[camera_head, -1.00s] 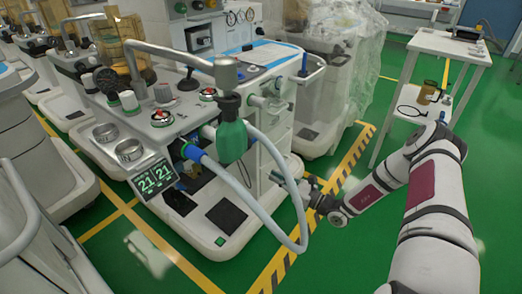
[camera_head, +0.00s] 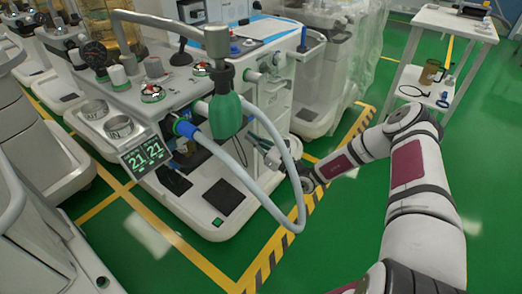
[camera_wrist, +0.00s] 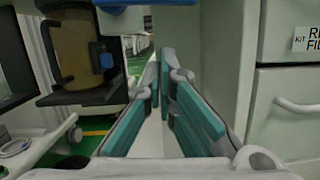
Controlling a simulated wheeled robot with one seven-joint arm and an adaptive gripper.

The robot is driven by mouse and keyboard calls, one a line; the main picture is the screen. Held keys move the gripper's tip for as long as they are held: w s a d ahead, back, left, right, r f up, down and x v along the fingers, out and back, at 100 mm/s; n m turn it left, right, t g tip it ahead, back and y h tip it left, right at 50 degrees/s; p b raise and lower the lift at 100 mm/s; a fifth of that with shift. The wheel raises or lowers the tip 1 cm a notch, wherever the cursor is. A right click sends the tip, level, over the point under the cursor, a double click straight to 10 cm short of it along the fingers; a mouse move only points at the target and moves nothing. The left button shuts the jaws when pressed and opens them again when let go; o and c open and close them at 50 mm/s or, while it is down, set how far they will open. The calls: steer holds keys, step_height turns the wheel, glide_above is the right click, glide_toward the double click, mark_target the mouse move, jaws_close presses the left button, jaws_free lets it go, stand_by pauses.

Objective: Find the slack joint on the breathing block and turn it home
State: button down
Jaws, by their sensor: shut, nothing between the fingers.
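The breathing block (camera_head: 186,150) is in the recess at the front of the near cart, mostly shadowed and partly hidden by hoses. A blue connector (camera_head: 184,128) joins a grey hose (camera_head: 240,172) to it. I cannot tell which joint is slack. My gripper (camera_head: 262,148) is by the cart's right side, partly behind the hose loop. In the wrist view my gripper (camera_wrist: 160,62) is shut and empty, its teal pads converging ahead.
A green bag (camera_head: 226,115) hangs from the cart's metal arm (camera_head: 170,24). A drawer cabinet (camera_wrist: 290,85) stands close to my fingers' right. A white side table (camera_head: 440,22) stands at back right. Green floor (camera_head: 335,225) is open right of the striped line.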

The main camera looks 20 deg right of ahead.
steer(key=shift+d+r, duration=0.1)
steer(key=shift+r, duration=1.4)
steer(key=shift+w+d+r+n+y+p, duration=0.2)
steer(key=shift+r+n+y+p, duration=0.1)
steer(key=shift+r+n+p, duration=0.4)
